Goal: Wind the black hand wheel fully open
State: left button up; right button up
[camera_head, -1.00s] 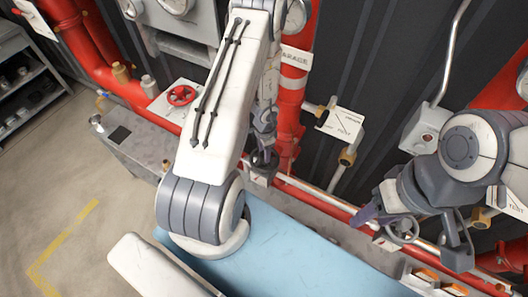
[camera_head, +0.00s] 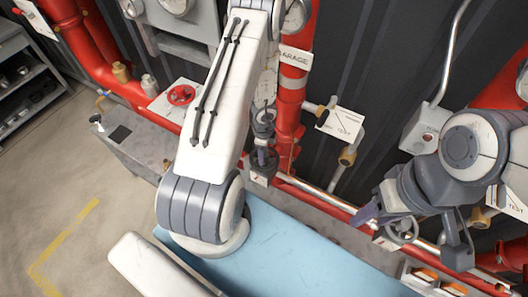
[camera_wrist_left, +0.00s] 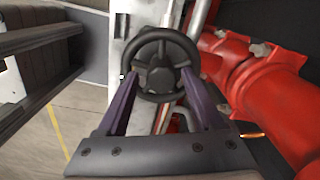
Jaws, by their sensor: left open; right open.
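The black hand wheel (camera_wrist_left: 166,47) fills the upper middle of the left wrist view, with its spokes and hub facing the camera. My left gripper (camera_wrist_left: 159,78) is open, with one purple finger on each side of the wheel's lower rim. I cannot tell whether the fingers touch the rim. In the head view, the left gripper (camera_head: 262,140) points down at the wheel, which is small and mostly hidden there. My right gripper (camera_head: 411,228) is open at the right, with its fingers on either side of a grey hand wheel (camera_head: 404,232).
Red pipes (camera_head: 290,110) run behind and beside the wheels. A small red hand wheel (camera_head: 181,95) sits on a white plate at the left. A blue surface (camera_head: 290,260) lies below my arms. Open floor (camera_head: 60,170) is at the left.

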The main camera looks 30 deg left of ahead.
pick_arm(q)
grip_shut()
jog(key=n, duration=0.3)
jog(key=shift+f, duration=0.1)
jog(key=n, duration=0.4)
jog(key=shift+s+d+n+b, duration=0.1)
jog(key=shift+n+b, duration=0.2)
jog(key=shift+b, duration=0.1)
jog(key=shift+o, duration=0.2)
grip_release()
